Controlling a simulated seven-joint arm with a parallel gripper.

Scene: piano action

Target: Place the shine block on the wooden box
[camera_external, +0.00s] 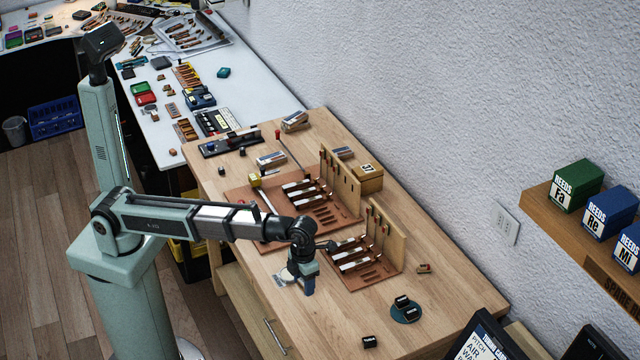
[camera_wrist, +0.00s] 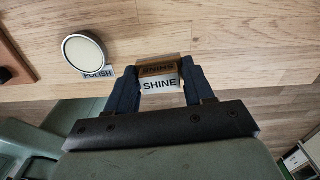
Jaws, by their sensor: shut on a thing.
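The shine block (camera_wrist: 159,84) is a small block with a white face reading SHINE and a brown upper face. In the wrist view it sits between the two dark fingers of my gripper (camera_wrist: 160,69), which is shut on it. In the external view my gripper (camera_external: 303,284) points down near the front edge of the workbench and hides the block. A small wooden box (camera_external: 370,185) with a white label on top stands farther back on the bench, by the wall, behind the upright wooden panel of the far rack.
A round polish tin (camera_wrist: 83,49) with a POLISH label lies left of my gripper. Two racks with hammers, the near one (camera_external: 372,276) and the far one, stand between my gripper and the wall. The bench's right front is mostly clear.

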